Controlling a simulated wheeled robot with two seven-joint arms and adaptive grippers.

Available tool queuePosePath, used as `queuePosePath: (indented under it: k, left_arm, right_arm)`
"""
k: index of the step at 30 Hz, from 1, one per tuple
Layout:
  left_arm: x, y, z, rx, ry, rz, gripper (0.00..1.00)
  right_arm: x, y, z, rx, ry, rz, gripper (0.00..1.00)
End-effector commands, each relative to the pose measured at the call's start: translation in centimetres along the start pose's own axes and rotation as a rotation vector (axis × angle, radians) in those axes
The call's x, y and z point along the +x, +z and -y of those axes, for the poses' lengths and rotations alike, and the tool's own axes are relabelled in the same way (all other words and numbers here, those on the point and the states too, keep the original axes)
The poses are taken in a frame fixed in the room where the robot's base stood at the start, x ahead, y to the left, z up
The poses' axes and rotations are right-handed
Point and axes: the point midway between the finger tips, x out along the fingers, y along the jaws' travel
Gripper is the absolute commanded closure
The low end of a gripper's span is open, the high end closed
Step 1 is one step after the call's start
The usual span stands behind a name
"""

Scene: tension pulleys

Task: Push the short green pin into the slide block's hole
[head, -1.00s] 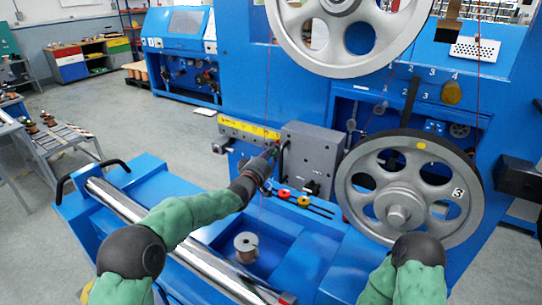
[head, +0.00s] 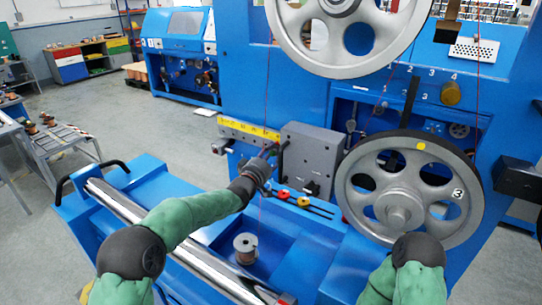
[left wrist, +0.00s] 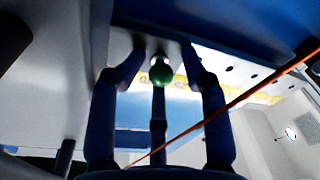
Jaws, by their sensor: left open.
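My left gripper (head: 268,154) is beside the left face of the grey box (head: 312,158), at the right end of the rail with the yellow scale (head: 248,133). In the left wrist view its fingers (left wrist: 160,72) are apart. The round green head of the short pin (left wrist: 160,74) shows between and just beyond the fingertips, against a pale grey surface. Whether a finger touches it I cannot tell. The pin's shaft and the slide block's hole are hidden, so its depth cannot be seen. My right gripper is outside both views.
A thin red wire (left wrist: 232,107) crosses close to the fingers. A large grey wheel (head: 408,190) stands right of the box. Red and yellow knobs (head: 303,201) sit below it. A spool (head: 245,248) and a shiny roller (head: 150,225) lie nearer. Open floor is at left.

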Motion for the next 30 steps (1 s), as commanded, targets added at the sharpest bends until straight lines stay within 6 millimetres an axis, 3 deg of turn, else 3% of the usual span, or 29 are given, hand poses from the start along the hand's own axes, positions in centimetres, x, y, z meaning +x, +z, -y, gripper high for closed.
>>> queuePosePath:
  k: [10,24,30]
  left_arm:
    - [-1.4,0.1,0.0,-0.001,-0.001,0.002,0.54]
    - [-8.8,0.0,0.1,-0.001,-0.001,0.0,0.54]
    - [-11.1,0.0,0.0,0.0,-0.001,0.0,0.54]
  right_arm:
    - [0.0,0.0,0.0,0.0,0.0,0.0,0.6]
    - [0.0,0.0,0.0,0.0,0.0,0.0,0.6]
    - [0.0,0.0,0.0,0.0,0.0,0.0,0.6]
